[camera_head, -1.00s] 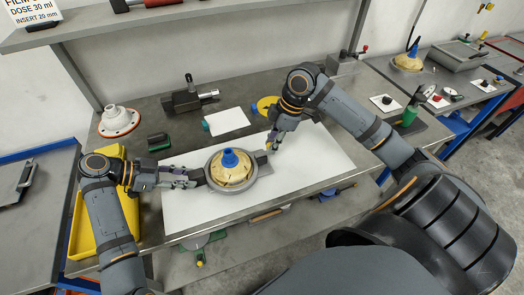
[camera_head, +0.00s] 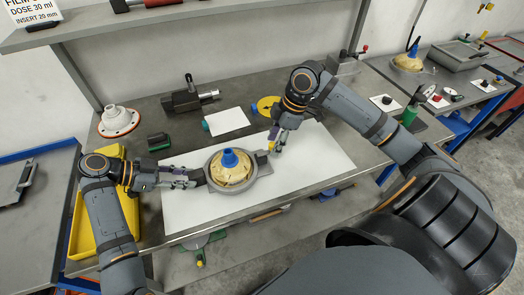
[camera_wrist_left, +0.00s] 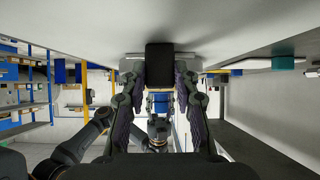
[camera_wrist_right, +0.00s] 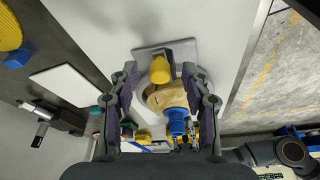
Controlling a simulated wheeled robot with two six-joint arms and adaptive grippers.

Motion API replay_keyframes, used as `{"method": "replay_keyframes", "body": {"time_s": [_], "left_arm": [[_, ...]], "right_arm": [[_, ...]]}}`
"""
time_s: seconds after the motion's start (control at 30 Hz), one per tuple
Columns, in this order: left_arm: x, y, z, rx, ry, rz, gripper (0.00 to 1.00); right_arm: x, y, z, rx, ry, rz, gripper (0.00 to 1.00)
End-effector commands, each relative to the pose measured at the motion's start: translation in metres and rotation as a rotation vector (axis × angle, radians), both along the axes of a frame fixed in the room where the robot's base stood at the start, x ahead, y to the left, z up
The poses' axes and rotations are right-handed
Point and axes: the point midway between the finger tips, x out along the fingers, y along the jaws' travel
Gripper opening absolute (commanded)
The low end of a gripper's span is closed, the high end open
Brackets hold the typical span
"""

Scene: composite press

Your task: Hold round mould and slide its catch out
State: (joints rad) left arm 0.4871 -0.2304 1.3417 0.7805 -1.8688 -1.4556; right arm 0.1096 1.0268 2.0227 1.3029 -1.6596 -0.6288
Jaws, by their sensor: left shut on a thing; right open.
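The round mould (camera_head: 213,183) is a grey ring around a tan dome with a blue cap (camera_head: 230,158). It lies on a white sheet on the bench. My left gripper (camera_head: 192,180) is shut on its dark handle (camera_wrist_left: 160,64) at the mould's left side. On the opposite side a grey plate (camera_wrist_right: 185,52) carries a yellow knob (camera_wrist_right: 159,70), which seems to be the catch. My right gripper (camera_head: 273,146) is open above it. In the right wrist view the knob shows between the open fingers, with the dome (camera_wrist_right: 165,97) beyond. I cannot tell whether the fingers touch it.
A yellow tray (camera_head: 80,232) is at the left. Behind the mould are a white flanged cone (camera_head: 117,118), a dark clamp-like device (camera_head: 185,96), a white card (camera_head: 226,121) and a yellow disc (camera_head: 264,104). The white sheet is clear to the right (camera_head: 325,160).

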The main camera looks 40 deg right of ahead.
Motion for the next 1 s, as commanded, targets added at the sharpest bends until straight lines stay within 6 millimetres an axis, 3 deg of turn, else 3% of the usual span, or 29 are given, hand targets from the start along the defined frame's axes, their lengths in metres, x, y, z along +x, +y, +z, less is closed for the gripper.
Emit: {"method": "replay_keyframes", "body": {"time_s": [0.3, 0.43, 1.0], "left_arm": [[0.0, 0.0, -0.001, 0.001, 0.001, 0.001, 0.0], [0.0, 0.0, -0.001, 0.001, 0.001, 0.001, 0.0], [0.0, 0.0, 0.0, 0.0, 0.001, 0.001, 0.0]], "right_arm": [[-0.007, -0.015, 0.048, -0.01, 0.0, -0.001, 0.48], [-0.009, -0.019, 0.06, -0.008, 0.001, -0.001, 0.48], [-0.01, -0.019, 0.068, -0.002, 0.0, 0.0, 0.48]]}}
